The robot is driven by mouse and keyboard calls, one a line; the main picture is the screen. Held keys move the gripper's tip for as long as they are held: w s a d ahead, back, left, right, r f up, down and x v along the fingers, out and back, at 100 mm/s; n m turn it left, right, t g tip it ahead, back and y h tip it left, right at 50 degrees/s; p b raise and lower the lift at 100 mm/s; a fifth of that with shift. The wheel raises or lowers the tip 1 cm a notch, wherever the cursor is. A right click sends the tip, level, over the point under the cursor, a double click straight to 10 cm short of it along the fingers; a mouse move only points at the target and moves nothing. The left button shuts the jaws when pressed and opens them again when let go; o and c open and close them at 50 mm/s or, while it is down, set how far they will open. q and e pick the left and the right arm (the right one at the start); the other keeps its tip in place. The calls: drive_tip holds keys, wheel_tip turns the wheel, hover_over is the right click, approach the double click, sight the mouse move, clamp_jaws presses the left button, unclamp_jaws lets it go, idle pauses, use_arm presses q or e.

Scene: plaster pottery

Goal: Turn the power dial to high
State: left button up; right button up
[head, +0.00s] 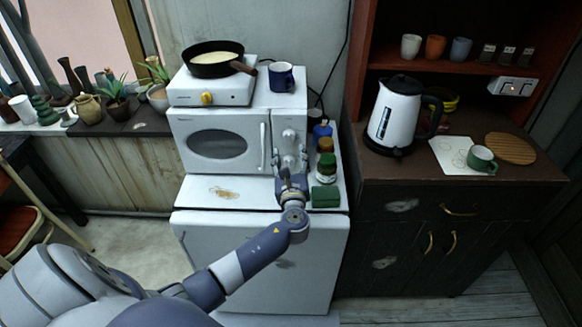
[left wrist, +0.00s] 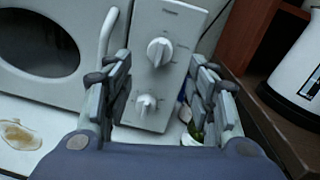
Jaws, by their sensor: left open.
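The white microwave (head: 220,143) stands on a low white cabinet, its control panel on the right of its door. In the left wrist view the panel (left wrist: 168,30) carries an upper dial (left wrist: 160,51) and a lower dial (left wrist: 146,104), both white. Small lettering above the upper dial may read "Power", but it is too blurred to be sure. My left gripper (head: 288,174) is open in front of the panel. In the left wrist view its fingers (left wrist: 161,66) stand apart on either side of the panel, with nothing between them at the tips. My right gripper is not in view.
A hot plate (head: 182,91) with a pan (head: 196,68) and a blue mug (head: 281,77) stand on the microwave. Jars (head: 326,168) and a green box (head: 325,197) sit close right of my left gripper. The microwave's door handle (left wrist: 106,32) is near the left finger.

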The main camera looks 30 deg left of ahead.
use_arm(q)
drive_tip(key=v, duration=0.4)
drive_tip(key=shift+s+d, duration=0.15)
idle(0.4)
